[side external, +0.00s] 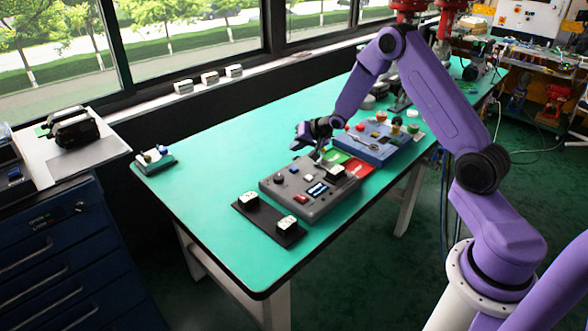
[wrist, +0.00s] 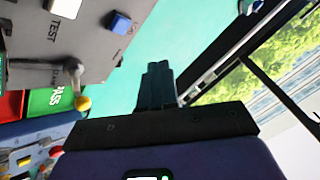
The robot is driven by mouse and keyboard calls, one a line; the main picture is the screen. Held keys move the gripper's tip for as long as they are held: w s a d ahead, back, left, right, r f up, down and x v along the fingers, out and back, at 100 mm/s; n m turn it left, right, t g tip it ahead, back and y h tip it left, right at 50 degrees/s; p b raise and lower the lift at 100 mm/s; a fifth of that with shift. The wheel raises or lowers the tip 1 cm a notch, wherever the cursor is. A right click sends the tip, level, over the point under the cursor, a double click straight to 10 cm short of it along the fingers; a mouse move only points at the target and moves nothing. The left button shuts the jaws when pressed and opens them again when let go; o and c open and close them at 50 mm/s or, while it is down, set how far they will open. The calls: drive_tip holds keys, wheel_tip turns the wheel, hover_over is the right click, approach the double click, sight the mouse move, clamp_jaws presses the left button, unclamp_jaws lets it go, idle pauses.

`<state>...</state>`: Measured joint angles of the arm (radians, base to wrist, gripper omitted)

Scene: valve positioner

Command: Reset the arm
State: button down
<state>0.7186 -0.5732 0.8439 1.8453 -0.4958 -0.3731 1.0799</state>
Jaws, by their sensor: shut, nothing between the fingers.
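My purple arm reaches over the green table from the right. My gripper (side external: 318,153) is just above the back edge of the grey control box (side external: 310,204) in the side view. In the wrist view its fingers (wrist: 158,68) are shut together and empty, with bare green tabletop behind them. A yellow ball (wrist: 83,103) shows below that ball. Whether the fingers touch anything is not clear.
Behind the grey box lie a green pad (wrist: 50,101) marked PASS and a red pad (side external: 359,170). A blue panel box (side external: 376,152) stands beyond them. A black tray (side external: 269,220) with two small blocks lies in front. The table's left side is mostly clear.

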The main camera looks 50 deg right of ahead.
idle(0.4)
drive_tip(key=s+a+r+n+g, duration=0.2)
drive_tip(key=s+a+r+n, duration=0.3)
drive_tip(key=s+a, duration=0.5)
drive_tip(key=s+a+r+n+g, duration=0.3)
drive_tip(key=s+a+r+n, duration=0.25)
drive_tip(key=s+a, duration=0.45)
drive_tip(key=s+d+r+n+g, duration=0.1)
drive_tip(key=s+n, duration=0.4)
drive_tip(key=s, duration=0.7)
drive_tip(key=s+r+n+g, duration=0.3)
drive_tip(key=s+n, duration=0.2)
drive_tip(key=s, duration=0.8)
drive_tip(key=shift+d+h, duration=0.3)
drive_tip(key=shift+d, duration=0.1)
